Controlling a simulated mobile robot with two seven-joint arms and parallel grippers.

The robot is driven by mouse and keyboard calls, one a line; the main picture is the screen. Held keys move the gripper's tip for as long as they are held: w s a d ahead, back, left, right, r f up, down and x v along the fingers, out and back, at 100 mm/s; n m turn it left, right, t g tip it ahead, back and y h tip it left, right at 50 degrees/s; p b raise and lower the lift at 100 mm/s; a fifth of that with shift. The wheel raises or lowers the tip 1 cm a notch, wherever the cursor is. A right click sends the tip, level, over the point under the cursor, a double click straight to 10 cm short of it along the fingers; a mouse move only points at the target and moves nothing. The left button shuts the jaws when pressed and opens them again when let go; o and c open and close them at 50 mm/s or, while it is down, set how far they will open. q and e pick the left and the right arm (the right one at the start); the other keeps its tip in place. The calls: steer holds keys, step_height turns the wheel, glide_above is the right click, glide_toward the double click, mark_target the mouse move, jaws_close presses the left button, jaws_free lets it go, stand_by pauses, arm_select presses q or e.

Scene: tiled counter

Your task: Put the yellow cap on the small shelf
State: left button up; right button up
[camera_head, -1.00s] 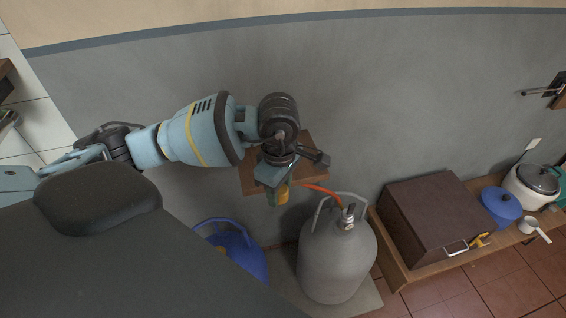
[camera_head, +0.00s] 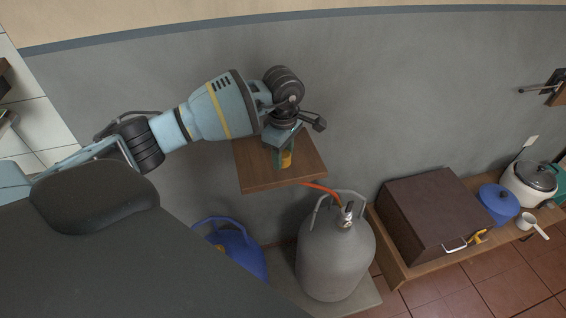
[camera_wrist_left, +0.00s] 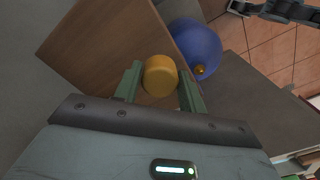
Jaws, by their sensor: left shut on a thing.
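The yellow cap (camera_wrist_left: 160,76) is between the two green fingers of my left gripper (camera_wrist_left: 159,92) in the left wrist view. The left gripper is shut on it. In the head view the cap (camera_head: 287,158) shows just below the left gripper (camera_head: 284,150). The small wooden shelf (camera_head: 262,178) is on the grey wall, and the gripper and cap are over it in the head view. The shelf's board (camera_wrist_left: 95,50) also shows behind the cap in the left wrist view. I cannot tell whether the cap touches the board. My right gripper is not clearly in view.
A grey gas cylinder (camera_head: 335,260) with an orange hose (camera_head: 320,188) stands below the shelf. A blue container (camera_head: 238,250) is to its left. A brown box (camera_head: 425,215), a blue pot (camera_head: 498,204) and a white cooker (camera_head: 530,184) stand on a bench at the right.

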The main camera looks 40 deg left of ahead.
mark_target(283, 173)
arm_select(q)
steer(key=shift+f, duration=1.8)
steer(key=shift+f, duration=0.1)
steer(key=o, duration=1)
steer(key=shift+c, duration=0.2)
step_height(283, 173, up, 12)
steer(key=shift+r, duration=0.15)
